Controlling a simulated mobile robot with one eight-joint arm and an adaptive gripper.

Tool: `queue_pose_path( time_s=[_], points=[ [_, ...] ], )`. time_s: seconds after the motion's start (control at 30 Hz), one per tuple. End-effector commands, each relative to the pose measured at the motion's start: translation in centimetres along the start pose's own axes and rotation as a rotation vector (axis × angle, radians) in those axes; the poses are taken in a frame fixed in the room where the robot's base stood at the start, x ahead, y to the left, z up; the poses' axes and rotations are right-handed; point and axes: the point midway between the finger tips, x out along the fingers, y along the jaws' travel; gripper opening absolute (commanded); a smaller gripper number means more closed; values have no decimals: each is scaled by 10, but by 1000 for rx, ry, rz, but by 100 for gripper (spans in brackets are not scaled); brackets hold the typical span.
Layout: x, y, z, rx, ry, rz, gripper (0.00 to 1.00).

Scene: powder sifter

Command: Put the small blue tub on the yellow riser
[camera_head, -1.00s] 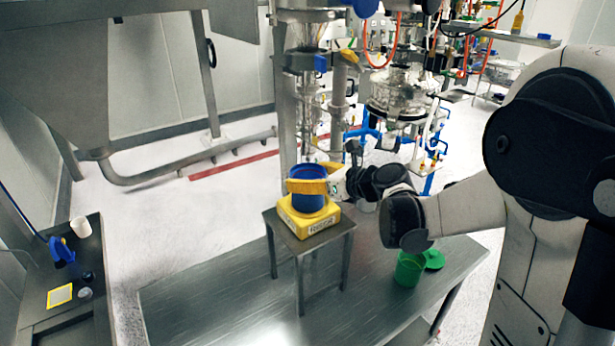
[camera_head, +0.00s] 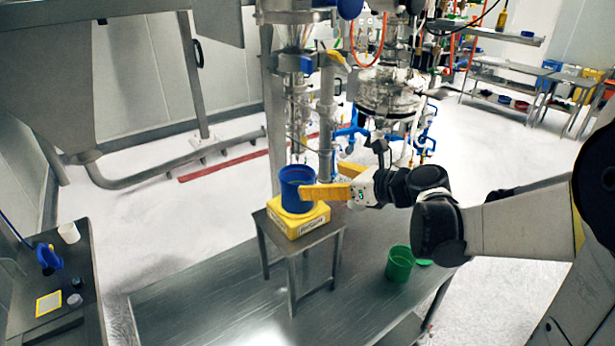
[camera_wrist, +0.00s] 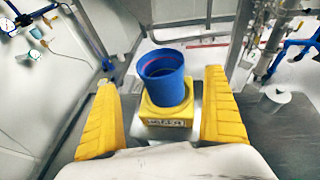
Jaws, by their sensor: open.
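The small blue tub (camera_head: 295,190) stands upright on the yellow riser (camera_head: 299,219), which sits on a small metal stand. In the wrist view the tub (camera_wrist: 163,80) rests on top of the riser (camera_wrist: 166,117), ahead of my fingers and between their lines, with a gap on each side. My gripper (camera_head: 322,191) is open, just right of the tub in the head view. In the wrist view its two yellow fingers (camera_wrist: 165,110) are wide apart with nothing between their near parts. In the head view one finger partly overlaps the tub's edge, so contact there is unclear.
The metal stand (camera_head: 325,235) is on a long steel bench (camera_head: 200,298). A green tub (camera_head: 400,264) stands at the bench's right. A side table at left holds a white cup (camera_head: 69,233) and a blue item (camera_head: 48,258). Steel pipework and glassware rise behind the stand.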

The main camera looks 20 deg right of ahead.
Motion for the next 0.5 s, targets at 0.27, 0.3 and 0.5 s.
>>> queue_pose_path(
  time_s=[0.27,0.3,0.5],
  points=[
    [-25,15,-4,-119,45,11,100],
    [-26,27,-7,-218,80,22,100],
    [-55,107,-48,-1134,348,203,100]
  ],
)
